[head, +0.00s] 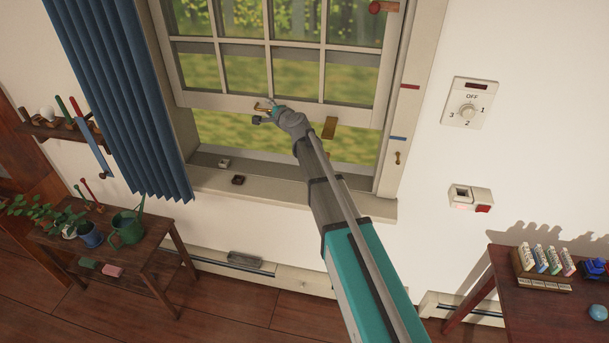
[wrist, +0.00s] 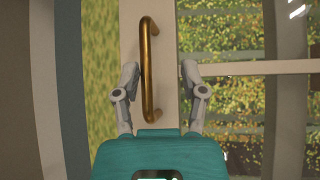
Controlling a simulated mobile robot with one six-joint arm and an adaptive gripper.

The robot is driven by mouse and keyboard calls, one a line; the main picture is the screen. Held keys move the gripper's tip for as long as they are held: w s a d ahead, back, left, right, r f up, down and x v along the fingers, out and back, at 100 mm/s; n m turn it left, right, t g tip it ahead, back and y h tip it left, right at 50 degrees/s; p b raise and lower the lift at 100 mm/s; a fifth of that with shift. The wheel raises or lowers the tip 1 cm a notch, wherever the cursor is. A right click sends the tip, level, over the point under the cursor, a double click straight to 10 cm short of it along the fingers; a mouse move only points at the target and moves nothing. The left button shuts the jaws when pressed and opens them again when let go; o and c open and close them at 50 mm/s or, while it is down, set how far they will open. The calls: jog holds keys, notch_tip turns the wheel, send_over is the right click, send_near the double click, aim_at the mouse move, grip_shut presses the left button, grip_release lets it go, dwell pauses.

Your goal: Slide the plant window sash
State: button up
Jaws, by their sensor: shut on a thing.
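The window sash (head: 225,101) is a pale frame with several panes, raised so that an open gap with grass behind it shows above the sill (head: 290,187). A brass bar handle (head: 262,106) is fixed to its bottom rail; the handle (wrist: 150,70) stands upright in the wrist view. My gripper (head: 270,110) is at the rail. My gripper and arm hide part of the rail and gap.
A blue curtain (head: 115,90) hangs left of the window. The right jamb has a red mark (head: 410,86) and a blue mark (head: 398,138). A plant table (head: 150,245) stands lower left, another table (head: 530,308) lower right.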

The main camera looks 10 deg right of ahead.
jog(key=p+v, duration=0.2)
jog(key=v, duration=1)
jog(key=s+d+f+n+g+h, duration=0.1)
jog(key=s+f+n+g, duration=0.3)
jog(key=s, duration=0.4)
jog(key=s+d+f+n+g+h+p, duration=0.1)
jog(key=s+d+f+n+g, duration=0.1)
jog(key=s+f+n+g, duration=0.3)
jog(key=shift+s+d+f+n, duration=0.5)
jog(key=shift+s+n, duration=0.6)
jog(key=shift+s, duration=0.55)
jog(key=shift+s+f, duration=0.1)
jog(key=shift+f, duration=0.05)
jog(key=s+d+f+n+g+h, duration=0.3)
jog(key=s+d+f+g+h, duration=0.1)
jog(key=s+d, duration=0.6)
jog(key=shift+s+g+h, duration=0.7)
jog(key=shift+s+h, duration=0.1)
jog(key=shift+s, duration=0.9)
jog(key=shift+a+f, duration=0.1)
